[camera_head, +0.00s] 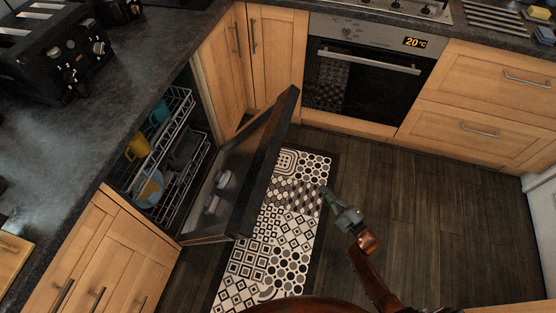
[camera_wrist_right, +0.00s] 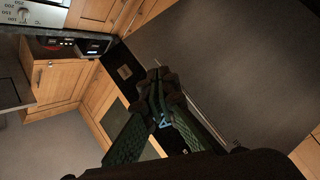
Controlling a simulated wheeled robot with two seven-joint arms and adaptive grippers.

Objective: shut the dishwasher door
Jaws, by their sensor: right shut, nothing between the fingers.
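The dishwasher door (camera_head: 266,165) stands partly open, tilted out from the counter on the left in the head view. Its inner face (camera_head: 225,190) shows, and its outer face is mostly hidden. The dishwasher's opening holds racks (camera_head: 182,150) with dishes. My right gripper (camera_head: 324,190) is shut and empty, to the right of the door and apart from it in the picture, above the patterned mat. Its closed fingers also show in the right wrist view (camera_wrist_right: 158,78), in front of a large dark grey surface I cannot identify for sure. My left gripper is out of view.
A patterned mat (camera_head: 285,230) lies on the dark wood floor (camera_head: 400,185). An oven (camera_head: 365,75) and wooden drawers (camera_head: 480,120) stand at the back. A toaster (camera_head: 55,50) sits on the left counter. The floor to the right is clear.

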